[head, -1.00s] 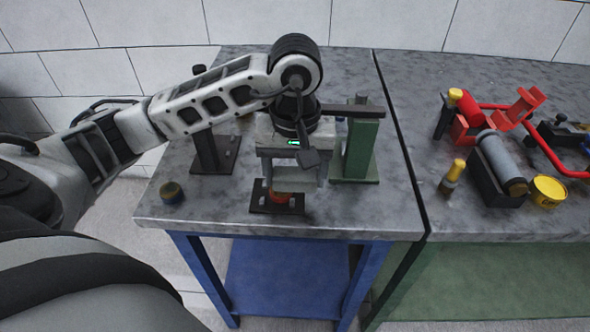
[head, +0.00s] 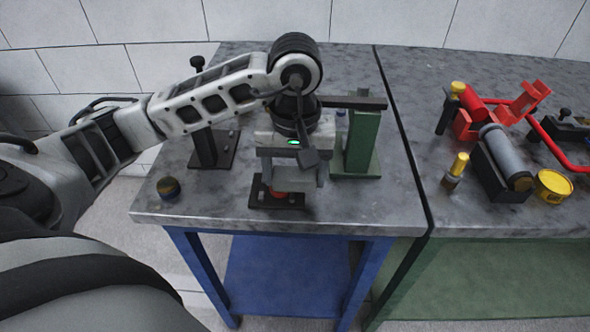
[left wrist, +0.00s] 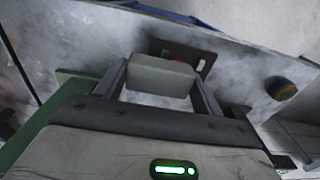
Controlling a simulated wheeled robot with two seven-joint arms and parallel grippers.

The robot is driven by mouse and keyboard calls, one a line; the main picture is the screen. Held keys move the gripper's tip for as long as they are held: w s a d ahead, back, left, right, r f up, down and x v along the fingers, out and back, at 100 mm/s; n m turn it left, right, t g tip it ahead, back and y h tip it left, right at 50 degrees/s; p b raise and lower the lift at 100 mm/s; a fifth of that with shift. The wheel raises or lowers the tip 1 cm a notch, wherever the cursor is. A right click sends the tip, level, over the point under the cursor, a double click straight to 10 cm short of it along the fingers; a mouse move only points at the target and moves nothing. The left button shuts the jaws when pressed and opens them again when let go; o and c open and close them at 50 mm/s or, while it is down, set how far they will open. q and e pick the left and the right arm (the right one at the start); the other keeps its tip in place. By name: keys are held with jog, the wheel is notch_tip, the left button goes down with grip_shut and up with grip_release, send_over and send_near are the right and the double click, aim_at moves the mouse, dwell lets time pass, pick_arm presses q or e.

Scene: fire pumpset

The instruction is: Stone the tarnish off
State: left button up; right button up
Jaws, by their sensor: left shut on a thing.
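My left gripper (head: 291,180) is over the front middle of the grey bench and points down. In the left wrist view its fingers are shut on a grey rectangular block (left wrist: 160,75), which looks like the stone. Below it in the head view is a dark flat plate (head: 294,201) with a small orange-red piece (head: 278,194) on it, mostly hidden by the gripper. The dark plate also shows beyond the block in the left wrist view (left wrist: 207,62). I cannot tell whether the block touches the piece. Any tarnish is hidden. My right gripper is out of view.
A green post (head: 362,145) stands close right of the gripper, a dark stand (head: 212,150) to its left. A small dark-and-yellow round item (head: 168,187) lies near the left edge. The right bench holds a red tool (head: 470,115), a grey cylinder (head: 505,152) and a yellow tin (head: 553,186).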

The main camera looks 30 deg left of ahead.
pick_arm(q)
jog(key=shift+f+b, duration=0.3)
jog(key=shift+f, duration=0.1)
jog(key=shift+a, duration=0.1)
